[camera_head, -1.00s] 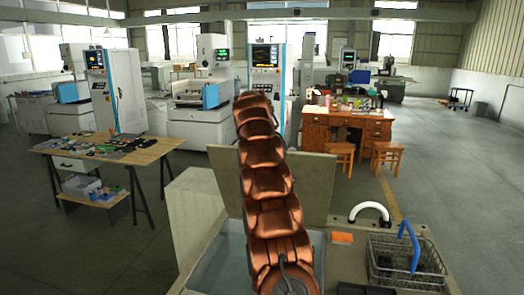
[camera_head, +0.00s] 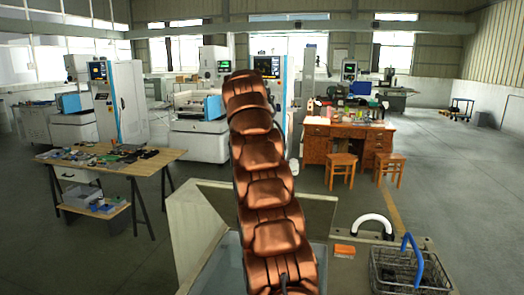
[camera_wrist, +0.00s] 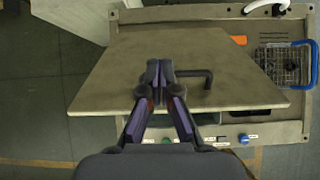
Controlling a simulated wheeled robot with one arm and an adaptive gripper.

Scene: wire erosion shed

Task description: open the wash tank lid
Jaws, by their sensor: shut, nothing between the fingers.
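The wash tank lid (camera_head: 315,212) is a flat grey-beige panel, raised and tilted over the tank in the head view. The pale blue-grey tank interior (camera_head: 228,262) shows below it. In the wrist view, the lid (camera_wrist: 235,65) shows a broad face with a dark bar handle (camera_wrist: 208,80). I cannot tell whether the fingertips touch the lid. In the head view my copper-coloured arm covers part of the lid and tank, and the gripper is hidden.
A wire basket (camera_head: 398,270) with a blue handle, an orange block (camera_head: 345,250) and a white curved hose (camera_head: 374,222) are right of the lid. Knobs (camera_wrist: 243,138) line the near edge. A worktable (camera_head: 150,168) stands left; a wooden desk (camera_head: 345,145) and stools are behind.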

